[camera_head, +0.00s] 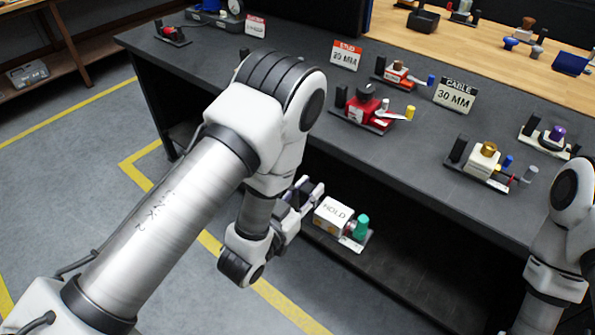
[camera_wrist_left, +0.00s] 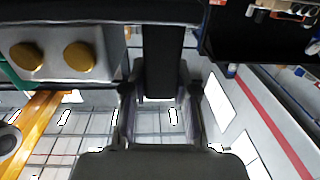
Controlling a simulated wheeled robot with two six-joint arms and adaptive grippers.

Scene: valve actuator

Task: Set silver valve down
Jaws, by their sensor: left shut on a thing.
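My left gripper (camera_head: 303,194) is below the front edge of the black worktop, close to the left of the white HOLD unit on the lower shelf. In the left wrist view the fingers (camera_wrist_left: 162,105) sit either side of a dark block. I cannot tell whether the held thing touches the shelf. My right arm enters at the right edge, but its gripper is out of frame.
The worktop (camera_head: 300,117) above holds a red valve unit (camera_head: 365,108), a white unit with a brass knob (camera_head: 482,165) and sign cards.

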